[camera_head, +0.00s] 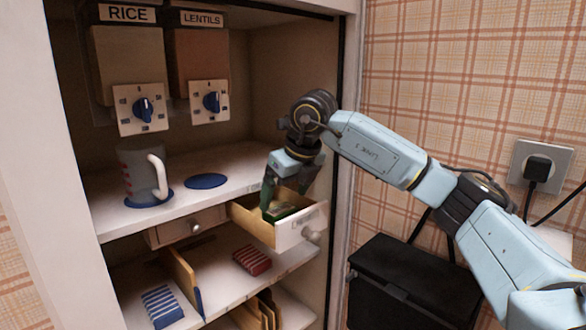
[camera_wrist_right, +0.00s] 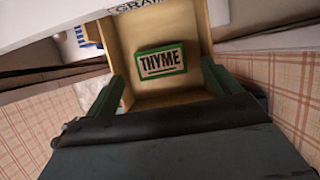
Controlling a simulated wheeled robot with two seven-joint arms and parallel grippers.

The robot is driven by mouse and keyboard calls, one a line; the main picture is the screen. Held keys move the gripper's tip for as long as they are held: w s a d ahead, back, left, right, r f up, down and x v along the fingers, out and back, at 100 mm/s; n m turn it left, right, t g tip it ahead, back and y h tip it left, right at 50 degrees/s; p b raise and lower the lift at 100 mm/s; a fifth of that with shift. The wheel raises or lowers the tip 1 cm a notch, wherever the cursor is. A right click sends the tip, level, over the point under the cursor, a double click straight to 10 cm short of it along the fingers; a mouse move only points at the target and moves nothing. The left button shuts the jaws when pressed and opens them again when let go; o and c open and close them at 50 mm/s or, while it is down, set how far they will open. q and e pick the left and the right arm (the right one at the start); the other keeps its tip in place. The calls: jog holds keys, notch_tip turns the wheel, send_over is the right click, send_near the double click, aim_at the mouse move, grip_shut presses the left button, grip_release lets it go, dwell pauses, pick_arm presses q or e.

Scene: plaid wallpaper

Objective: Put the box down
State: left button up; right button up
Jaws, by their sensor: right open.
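A small green box labelled THYME (camera_wrist_right: 160,62) lies in an open drawer (camera_wrist_right: 195,20), and in the head view it shows as a green patch (camera_head: 283,212) largely covered by my gripper. The drawer (camera_head: 292,232) is pulled out below the shelf on the right. My right gripper (camera_head: 280,192) reaches down into the drawer from above. In the wrist view its two green fingers (camera_wrist_right: 160,85) are apart, with the box just beyond and between them, and nothing is gripped. My left gripper is not in view.
A closed drawer (camera_head: 190,226) with a round knob is left of the open one. A measuring cup (camera_head: 138,178) stands on the shelf near a blue disc (camera_head: 206,181). A red striped box (camera_head: 252,260) and a blue striped box (camera_head: 162,306) lie below. A black bin (camera_head: 410,285) is at right.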

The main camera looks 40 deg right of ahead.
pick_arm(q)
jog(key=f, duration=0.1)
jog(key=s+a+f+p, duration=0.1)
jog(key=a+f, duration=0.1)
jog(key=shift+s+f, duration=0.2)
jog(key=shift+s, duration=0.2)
pick_arm(e)
jog(key=v, duration=0.7)
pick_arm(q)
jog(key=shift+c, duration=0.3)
pick_arm(e)
jog(key=shift+c, duration=0.2)
